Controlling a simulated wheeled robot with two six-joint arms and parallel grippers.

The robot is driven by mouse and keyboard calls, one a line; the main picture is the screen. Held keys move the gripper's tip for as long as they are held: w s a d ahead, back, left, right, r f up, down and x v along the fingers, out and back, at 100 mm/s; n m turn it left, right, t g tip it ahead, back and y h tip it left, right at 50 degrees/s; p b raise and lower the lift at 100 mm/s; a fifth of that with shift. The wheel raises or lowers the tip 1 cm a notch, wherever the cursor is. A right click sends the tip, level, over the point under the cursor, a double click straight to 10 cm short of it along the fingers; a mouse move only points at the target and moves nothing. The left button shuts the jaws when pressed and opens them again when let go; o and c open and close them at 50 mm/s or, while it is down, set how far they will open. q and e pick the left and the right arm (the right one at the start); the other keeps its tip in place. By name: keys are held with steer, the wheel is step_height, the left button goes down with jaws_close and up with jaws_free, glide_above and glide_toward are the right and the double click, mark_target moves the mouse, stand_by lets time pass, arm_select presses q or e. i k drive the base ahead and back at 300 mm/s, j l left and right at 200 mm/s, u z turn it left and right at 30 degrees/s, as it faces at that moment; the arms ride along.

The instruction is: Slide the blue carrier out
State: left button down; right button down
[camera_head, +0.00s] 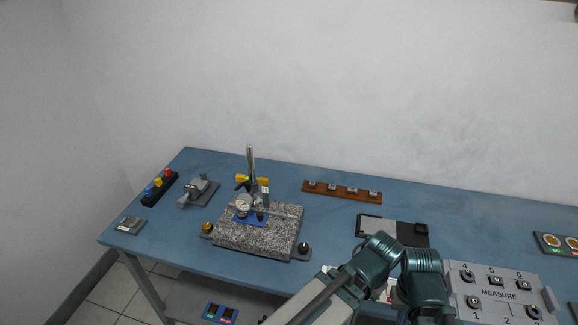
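A blue carrier (247,219) sits on the speckled granite block (255,239), under a dial gauge (243,203) on an upright metal post (250,162). The gauge and its clamp hide part of the carrier. A thin grey bar lies across the block beside it, reaching to the right. A teal and white arm of mine comes up from the bottom edge, right of the block. Neither gripper's fingers can be made out, and nothing of mine touches the carrier.
A brown rack (342,191) with several small blocks stands behind. A black and grey tray (392,230) and a MEASURE panel (500,294) are at right. A grey fixture (198,191) and a black strip with coloured knobs (159,188) are at left.

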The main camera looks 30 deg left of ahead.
mark_target(258, 219)
steer(key=u, duration=1.35)
